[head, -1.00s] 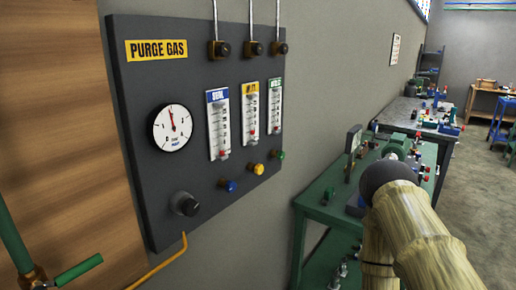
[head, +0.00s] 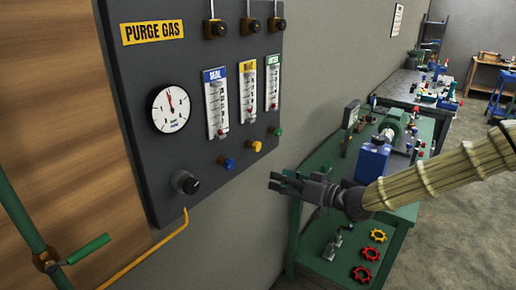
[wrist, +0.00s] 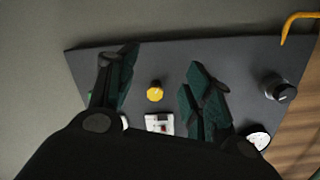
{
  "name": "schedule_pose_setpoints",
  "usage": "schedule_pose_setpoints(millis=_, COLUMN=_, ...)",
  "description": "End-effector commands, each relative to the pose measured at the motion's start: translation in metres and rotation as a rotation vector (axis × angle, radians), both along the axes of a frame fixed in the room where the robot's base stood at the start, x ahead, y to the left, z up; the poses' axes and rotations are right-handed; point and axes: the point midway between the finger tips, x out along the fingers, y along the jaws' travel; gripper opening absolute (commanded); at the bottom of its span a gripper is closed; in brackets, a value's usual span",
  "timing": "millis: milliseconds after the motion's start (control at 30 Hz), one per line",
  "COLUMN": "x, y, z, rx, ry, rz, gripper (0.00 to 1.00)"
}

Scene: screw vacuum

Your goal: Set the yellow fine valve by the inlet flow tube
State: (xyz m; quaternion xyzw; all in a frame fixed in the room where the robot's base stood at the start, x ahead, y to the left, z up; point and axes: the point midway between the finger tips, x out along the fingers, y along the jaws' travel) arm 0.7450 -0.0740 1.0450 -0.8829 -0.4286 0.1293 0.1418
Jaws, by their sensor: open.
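The yellow fine valve (head: 255,147) is a small round knob low on the dark panel, under the middle flow tube (head: 248,90), which has a yellow label. In the wrist view the yellow valve (wrist: 155,92) shows between my two fingers, with the white end of a flow tube (wrist: 160,124) beyond it. My gripper (head: 279,183) is open and empty, below and to the right of the valve in the head view and apart from it. It also shows in the wrist view (wrist: 161,65). My fingers hide parts of the panel there.
The blue knob (head: 228,163) and green knob (head: 276,132) flank the yellow one closely. A larger black knob (head: 186,183) and a round gauge (head: 171,109) are to the left. A green bench (head: 402,228) with equipment stands at the right.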

Motion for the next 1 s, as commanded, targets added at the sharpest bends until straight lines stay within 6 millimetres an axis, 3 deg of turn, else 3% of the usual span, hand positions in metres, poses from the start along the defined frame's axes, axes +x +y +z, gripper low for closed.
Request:
schedule_pose_setpoints(millis=33, x=0.006, y=-0.005, z=0.025, rx=0.011, ry=-0.048, rz=0.005, gripper=0.51)
schedule_pose_setpoints(millis=100, x=0.011, y=-0.009, z=0.048, rx=0.020, ry=-0.097, rz=0.012, gripper=0.51)
schedule_pose_setpoints(millis=233, x=0.014, y=-0.011, z=0.068, rx=0.025, ry=-0.142, rz=0.022, gripper=0.51)
schedule_pose_setpoints(millis=467, x=0.024, y=0.002, z=0.072, rx=0.025, ry=-0.148, rz=0.025, gripper=0.51)
schedule_pose_setpoints(millis=1000, x=0.070, y=0.066, z=0.071, rx=0.025, ry=-0.146, rz=0.026, gripper=0.51)
